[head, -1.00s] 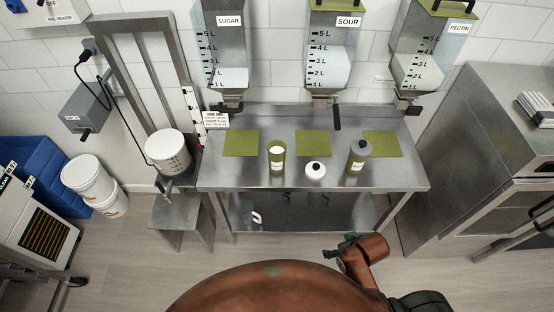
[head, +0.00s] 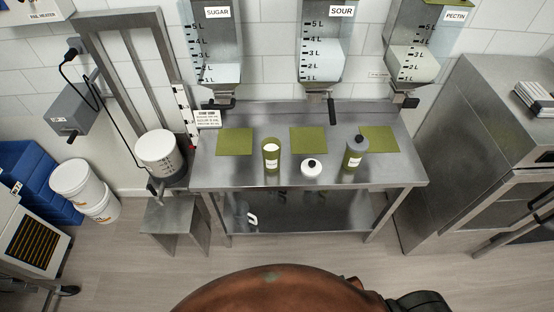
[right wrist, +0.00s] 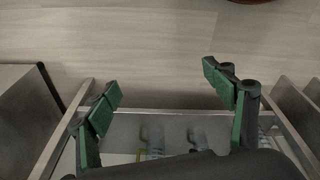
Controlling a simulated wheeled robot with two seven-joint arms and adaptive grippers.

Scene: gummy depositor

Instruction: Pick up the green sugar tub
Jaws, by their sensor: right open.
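An olive-green tub (head: 271,157) with a white top and a white label stands upright at the left of the row on the steel table (head: 400,176). My left gripper is in neither view.
A round white container (head: 312,168) with a dark knob stands between the tubs. Green mats (head: 235,141) lie behind them, under the SUGAR (head: 215,45), SOUR and PECTIN dispensers. A steel cabinet (head: 480,150) is at the right, a white bucket (head: 158,152) at the left.

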